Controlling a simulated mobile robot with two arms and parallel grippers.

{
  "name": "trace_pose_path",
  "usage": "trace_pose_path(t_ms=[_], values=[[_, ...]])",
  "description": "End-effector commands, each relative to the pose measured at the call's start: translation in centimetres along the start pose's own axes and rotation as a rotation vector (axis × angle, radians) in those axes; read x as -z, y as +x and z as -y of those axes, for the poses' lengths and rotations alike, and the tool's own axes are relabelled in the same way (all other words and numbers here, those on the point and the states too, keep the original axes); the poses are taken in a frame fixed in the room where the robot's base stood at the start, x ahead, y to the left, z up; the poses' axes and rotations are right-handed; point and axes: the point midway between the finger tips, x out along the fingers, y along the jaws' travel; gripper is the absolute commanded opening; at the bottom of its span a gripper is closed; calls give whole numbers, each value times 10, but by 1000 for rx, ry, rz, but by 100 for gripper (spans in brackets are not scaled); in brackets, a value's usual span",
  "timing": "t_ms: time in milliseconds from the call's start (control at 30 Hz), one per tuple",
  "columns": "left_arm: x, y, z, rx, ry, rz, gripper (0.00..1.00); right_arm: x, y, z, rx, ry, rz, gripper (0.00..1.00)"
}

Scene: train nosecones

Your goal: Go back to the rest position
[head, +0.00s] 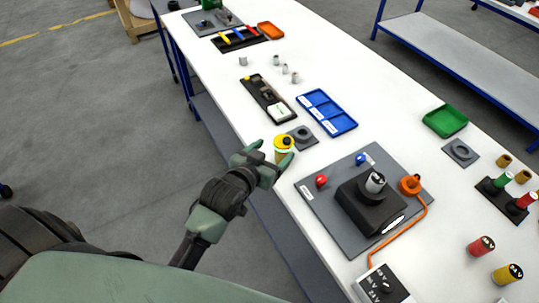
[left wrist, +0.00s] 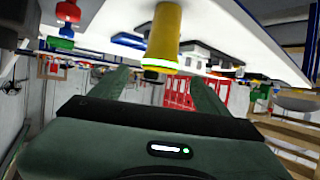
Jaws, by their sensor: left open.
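My left gripper (head: 272,154) is at the near edge of the white table, with its fingers apart. A yellow cylinder (head: 283,144) with a black spot on its top stands at the fingertips. In the left wrist view the yellow cylinder (left wrist: 163,38) shows between the two green fingers (left wrist: 156,85), with space on both sides. I cannot tell whether a finger touches it. My right gripper is not in view.
A grey ring-shaped holder (head: 303,136) lies just beyond the cylinder. A grey board (head: 323,201) with a black block (head: 370,205) and an orange cable is to the right. A blue tray (head: 327,113) lies behind. Floor to the left is clear.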

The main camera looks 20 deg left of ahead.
Motion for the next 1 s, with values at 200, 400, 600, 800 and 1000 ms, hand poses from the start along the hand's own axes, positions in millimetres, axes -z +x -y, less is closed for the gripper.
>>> trace_pose_path(t_ms=[200,400,600,800,1000], values=[[0,-18,0,0,0,0,75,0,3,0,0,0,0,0],[0,-20,0,0,0,1,75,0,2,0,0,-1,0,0],[0,-19,0,0,0,1,75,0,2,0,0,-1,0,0],[-5,-22,0,0,2,20,75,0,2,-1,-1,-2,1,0],[-59,-60,-4,-1,20,263,75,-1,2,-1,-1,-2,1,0]])
